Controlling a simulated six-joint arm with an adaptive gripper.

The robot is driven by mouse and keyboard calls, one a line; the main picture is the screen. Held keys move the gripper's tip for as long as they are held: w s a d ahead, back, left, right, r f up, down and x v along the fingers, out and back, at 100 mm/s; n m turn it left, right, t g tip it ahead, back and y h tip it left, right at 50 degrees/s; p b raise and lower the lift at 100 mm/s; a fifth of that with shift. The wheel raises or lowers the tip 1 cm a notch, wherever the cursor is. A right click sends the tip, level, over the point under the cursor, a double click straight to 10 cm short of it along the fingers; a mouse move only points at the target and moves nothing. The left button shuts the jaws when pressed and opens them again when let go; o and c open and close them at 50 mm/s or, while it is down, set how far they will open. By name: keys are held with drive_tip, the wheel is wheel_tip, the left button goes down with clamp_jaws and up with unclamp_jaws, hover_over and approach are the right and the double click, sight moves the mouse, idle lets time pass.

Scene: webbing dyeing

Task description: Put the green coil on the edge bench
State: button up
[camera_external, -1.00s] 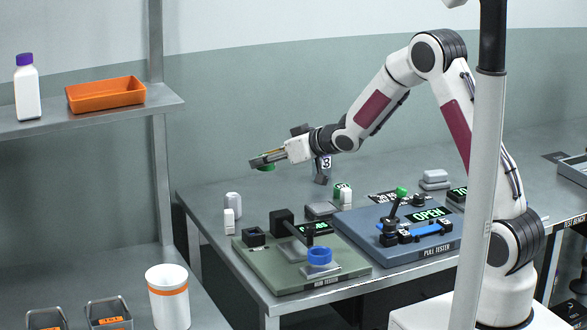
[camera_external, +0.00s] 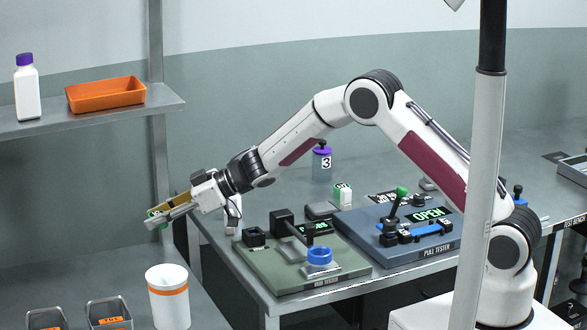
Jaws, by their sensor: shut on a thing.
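The green coil (camera_external: 151,214) shows as a small strip of green between the fingers of my gripper (camera_external: 168,211); the fingers hide most of it. My gripper is shut on it and holds it in the air to the left of the main table, above and behind the white cup. Which surface is the edge bench is not labelled; a grey lower bench (camera_external: 95,270) lies at the left below my gripper.
A white cup with an orange band (camera_external: 169,298) and two metal bins (camera_external: 108,314) stand on the lower bench. A hub tester (camera_external: 300,270) with a blue coil (camera_external: 319,256) and a pull tester (camera_external: 400,235) occupy the table. A shelf (camera_external: 130,112) holds an orange tray.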

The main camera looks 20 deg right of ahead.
drive_tip(key=s+a+f+n+g, duration=0.2)
drive_tip(key=s+a+f+g, duration=0.1)
drive_tip(key=s+a, duration=0.4)
drive_tip(key=shift+s+a+f+n+y, duration=0.15)
drive_tip(key=shift+a+f+n+y, duration=0.35)
drive_tip(key=shift+a, duration=0.7)
drive_tip(key=shift+f, duration=0.15)
hover_over(137, 300)
drive_tip(key=shift+f, duration=3.1)
drive_tip(key=shift+f, duration=1.85)
drive_tip(key=shift+f, duration=0.15)
drive_tip(key=o, duration=1.1)
drive_tip(key=shift+d+r, duration=0.15)
drive_tip(key=shift+r, duration=0.05)
